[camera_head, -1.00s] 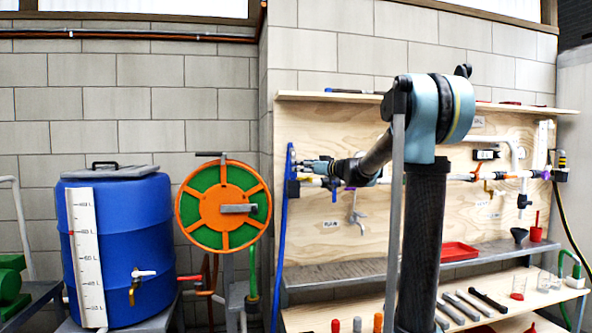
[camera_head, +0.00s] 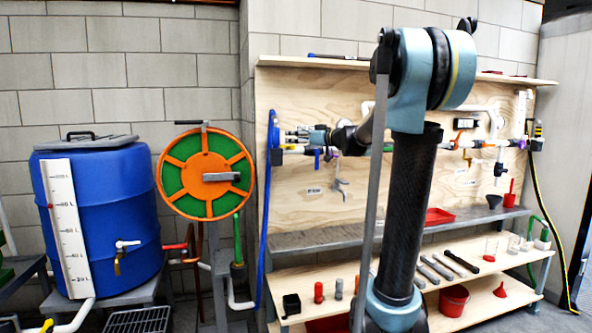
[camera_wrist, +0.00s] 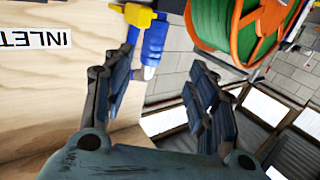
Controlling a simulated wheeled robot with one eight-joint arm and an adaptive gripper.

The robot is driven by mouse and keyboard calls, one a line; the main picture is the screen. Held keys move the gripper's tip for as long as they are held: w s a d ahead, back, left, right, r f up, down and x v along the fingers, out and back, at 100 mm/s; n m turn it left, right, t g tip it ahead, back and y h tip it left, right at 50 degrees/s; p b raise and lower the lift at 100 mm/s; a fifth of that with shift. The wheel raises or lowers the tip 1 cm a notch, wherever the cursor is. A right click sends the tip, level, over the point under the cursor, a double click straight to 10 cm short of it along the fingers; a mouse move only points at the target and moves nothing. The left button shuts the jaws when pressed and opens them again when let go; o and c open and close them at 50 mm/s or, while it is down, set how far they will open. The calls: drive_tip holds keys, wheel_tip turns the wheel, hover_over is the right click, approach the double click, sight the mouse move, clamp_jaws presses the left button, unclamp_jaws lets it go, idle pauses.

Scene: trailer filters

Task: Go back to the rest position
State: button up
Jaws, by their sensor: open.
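My gripper (camera_head: 300,134) shows in the head view at the end of my arm, pointing left near the left edge of the plywood panel (camera_head: 300,100). In the wrist view my gripper (camera_wrist: 160,85) has its two dark fingers spread apart, with nothing between them. A blue fitting with a yellow part (camera_wrist: 152,40) shows just beyond the left finger. A label reading INLET (camera_wrist: 35,38) appears upside down on the wood at the left. The exact gap between my fingers and the panel fittings cannot be told.
An orange and green hose reel (camera_head: 205,173) stands left of the panel, with a blue barrel (camera_head: 110,225) further left. Shelves below the panel hold a red tray (camera_head: 440,217), several tools and a red bucket (camera_head: 454,300). A blue hose (camera_head: 266,220) hangs at the panel's left edge.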

drive_tip(key=s+d+f+m+g+h, duration=0.3)
drive_tip(key=s+f+g+h, duration=0.3)
drive_tip(key=s+f, duration=1.6)
drive_tip(key=s+d+f+m+g+h, duration=0.1)
drive_tip(key=s+d+f+m+h, duration=0.2)
drive_tip(key=s+d+f, duration=0.4)
drive_tip(key=s+d+f+m+g+h, duration=0.2)
drive_tip(key=s+d+f, duration=0.6)
drive_tip(key=s, duration=0.7)
wheel_tip(320, 180, down, 2)
drive_tip(key=shift+m+h, duration=0.8)
drive_tip(key=shift+h, duration=0.4)
drive_tip(key=shift+w+f, duration=0.2)
drive_tip(key=shift+w, duration=0.25)
